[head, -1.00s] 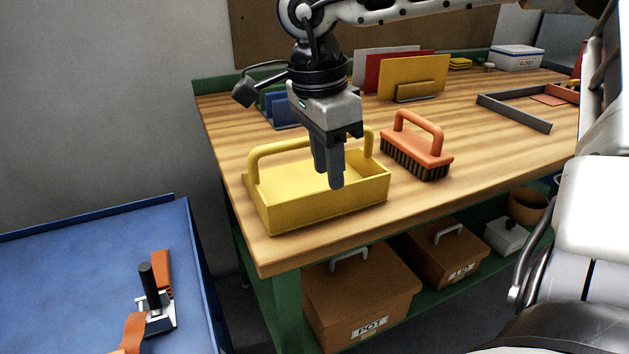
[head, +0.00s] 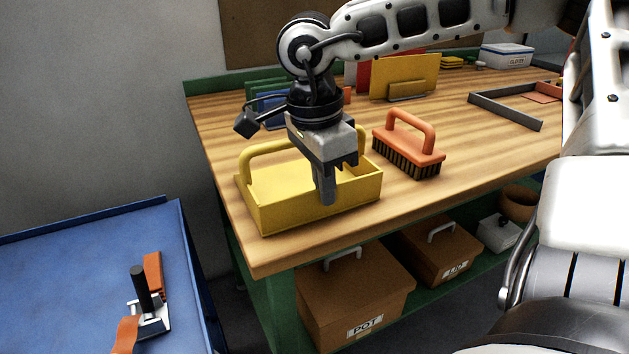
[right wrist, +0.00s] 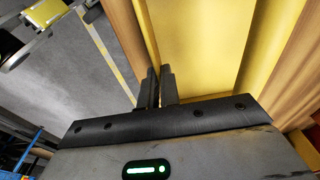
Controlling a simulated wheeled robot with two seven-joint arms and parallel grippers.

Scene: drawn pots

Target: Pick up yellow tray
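The yellow tray (head: 285,215) is an open box with two raised yellow handles. It sits upright on the near left corner of the wooden workbench. My right gripper (head: 323,198) points down at the tray's near long wall, with one finger outside and the other largely hidden behind it. In the right wrist view the fingers (right wrist: 159,88) are close together with the wall's yellow edge running into the narrow gap, so they appear shut on it. The tray also fills the upper middle of that view (right wrist: 205,45). My left gripper is not in view.
An orange brush (head: 410,145) stands just right of the tray on the workbench (head: 460,155). Upright coloured panels (head: 405,75) and a grey frame (head: 505,108) are farther back. A blue table (head: 80,260) with a dark-handled tool (head: 145,295) is at the lower left.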

